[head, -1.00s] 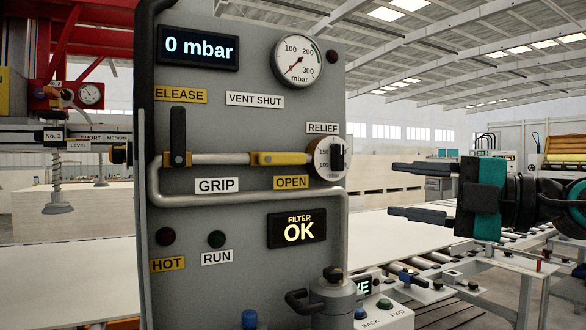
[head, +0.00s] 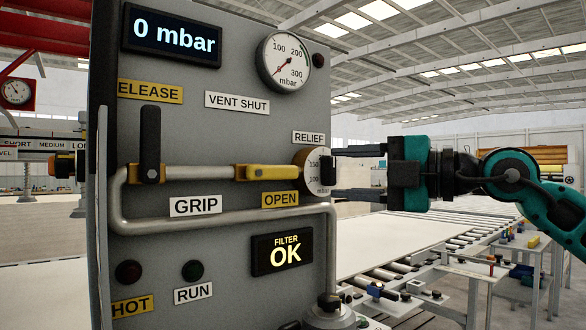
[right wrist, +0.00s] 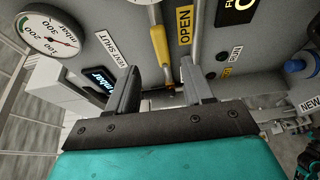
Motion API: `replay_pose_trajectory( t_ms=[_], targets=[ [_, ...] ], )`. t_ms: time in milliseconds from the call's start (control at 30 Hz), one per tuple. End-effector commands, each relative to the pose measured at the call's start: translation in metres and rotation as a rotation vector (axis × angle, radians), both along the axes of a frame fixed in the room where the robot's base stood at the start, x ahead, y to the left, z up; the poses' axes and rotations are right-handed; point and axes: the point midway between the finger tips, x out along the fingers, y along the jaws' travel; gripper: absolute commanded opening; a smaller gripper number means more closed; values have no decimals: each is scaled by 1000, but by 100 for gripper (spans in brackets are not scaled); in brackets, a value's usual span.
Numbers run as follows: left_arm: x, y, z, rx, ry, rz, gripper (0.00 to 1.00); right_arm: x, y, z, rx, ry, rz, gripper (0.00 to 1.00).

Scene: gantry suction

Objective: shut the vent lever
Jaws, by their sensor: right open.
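The vent lever (head: 268,172) is a yellow handle lying level along the pipe on the grey panel, just above the OPEN label (head: 280,199). The VENT SHUT label (head: 237,102) is higher and to its left. My right gripper (head: 336,172) is open and empty at the panel's right edge, beside the RELIEF dial (head: 318,165) and right of the lever. In the right wrist view, the lever (right wrist: 159,46) shows beyond and between the open fingers (right wrist: 161,68). I cannot tell whether a finger touches the dial. My left gripper is not in view.
A black upright GRIP/RELEASE lever (head: 150,145) stands left on the same pipe. A pressure gauge (head: 285,62) and the FILTER OK display (head: 282,254) are on the panel. A roller conveyor (head: 400,265) runs behind at the right.

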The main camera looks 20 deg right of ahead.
Motion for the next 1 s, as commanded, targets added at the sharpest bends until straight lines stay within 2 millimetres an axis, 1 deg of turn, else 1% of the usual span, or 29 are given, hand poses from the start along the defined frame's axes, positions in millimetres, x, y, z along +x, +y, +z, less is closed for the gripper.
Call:
replay_pose_trajectory(
  t_ms=[33,200,400,600,867,1000],
  targets=[
    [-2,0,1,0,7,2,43,8,10,3,2,1,6,51],
    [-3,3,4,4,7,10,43,34,34,3,1,-1,5,51],
    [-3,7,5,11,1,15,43,57,53,2,1,1,2,51],
    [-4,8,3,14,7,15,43,66,61,0,1,1,1,51],
    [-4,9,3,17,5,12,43,67,61,0,1,1,1,51],
    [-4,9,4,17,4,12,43,66,61,0,1,1,1,38]
  ],
)
